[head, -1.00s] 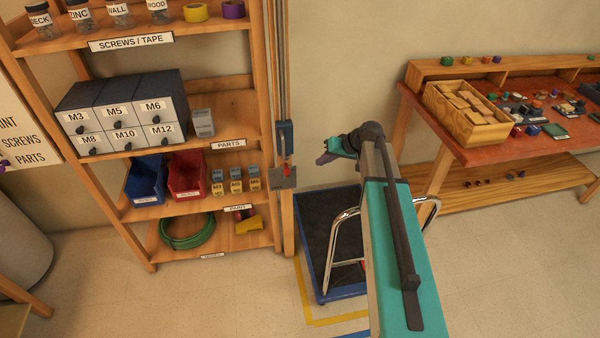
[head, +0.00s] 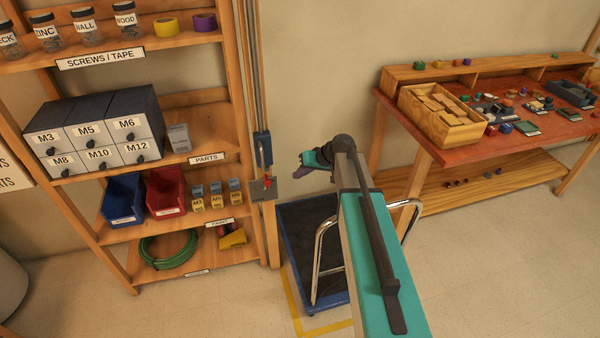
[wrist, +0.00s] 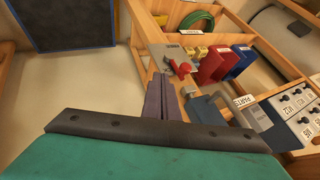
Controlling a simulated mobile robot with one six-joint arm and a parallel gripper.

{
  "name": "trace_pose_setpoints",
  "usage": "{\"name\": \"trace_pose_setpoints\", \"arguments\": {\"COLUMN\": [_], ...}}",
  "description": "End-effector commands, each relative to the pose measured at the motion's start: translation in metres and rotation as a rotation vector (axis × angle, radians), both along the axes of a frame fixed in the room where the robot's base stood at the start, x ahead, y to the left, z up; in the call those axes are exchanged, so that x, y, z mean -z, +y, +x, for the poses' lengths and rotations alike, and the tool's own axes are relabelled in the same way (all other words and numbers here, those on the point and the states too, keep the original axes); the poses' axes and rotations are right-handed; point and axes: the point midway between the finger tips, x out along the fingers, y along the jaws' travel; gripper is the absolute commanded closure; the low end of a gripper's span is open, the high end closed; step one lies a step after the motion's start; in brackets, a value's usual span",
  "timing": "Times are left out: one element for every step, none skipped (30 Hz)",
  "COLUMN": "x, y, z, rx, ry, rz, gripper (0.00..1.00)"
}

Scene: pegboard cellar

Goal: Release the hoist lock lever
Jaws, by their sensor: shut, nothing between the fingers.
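The hoist lock lever (head: 268,182) is a small red handle on a grey plate (head: 262,191) at the foot of the hoist rail, right of the shelf. In the wrist view the red lever (wrist: 181,68) lies just beyond and right of my fingertips, with the grey plate (wrist: 160,53) around it. A blue-grey hoist block (head: 263,148) sits on the rail above the lever. My gripper (head: 300,172) is to the right of the lever, and its purple fingers (wrist: 161,78) are closed together with nothing between them. I see no contact with the lever.
A shelf (head: 190,237) with drawers, red and blue bins (head: 166,193) and small blocks stands left. A blue-framed cart (head: 318,298) with a metal handle is below my arm. A workbench (head: 480,150) stands at right. Open floor lies in front.

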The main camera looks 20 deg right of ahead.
Motion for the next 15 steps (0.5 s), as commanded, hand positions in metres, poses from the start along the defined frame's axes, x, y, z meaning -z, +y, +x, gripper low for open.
{"name": "trace_pose_setpoints", "arguments": {"x": [0.004,0.007,0.010,0.013,0.016,0.020,0.023,0.026,0.029,0.032,0.035,0.039,0.042,0.045,0.049], "y": [0.003,0.004,0.006,0.007,0.009,0.011,0.013,0.015,0.017,0.018,0.019,0.021,0.023,0.024,0.027], "z": [0.003,0.005,0.008,0.010,0.011,0.013,0.015,0.017,0.020,0.021,0.023,0.025,0.027,0.029,0.031], "rx": [-0.001,-0.001,-0.001,-0.001,-0.001,-0.001,-0.002,-0.002,-0.001,0.000,0.000,-0.001,0.000,0.000,0.000], "ry": [0.002,0.003,0.003,0.002,0.001,0.002,0.003,0.003,0.002,0.001,0.002,0.003,0.002,0.001,0.002], "rz": [0.001,0.001,0.001,0.001,0.001,0.001,0.001,0.001,0.001,0.000,0.000,0.000,0.000,0.000,0.000], "gripper": [1.00,1.00,1.00,1.00,1.00,1.00,1.00,1.00,1.00,1.00,1.00,1.00,1.00,1.00,1.00]}}
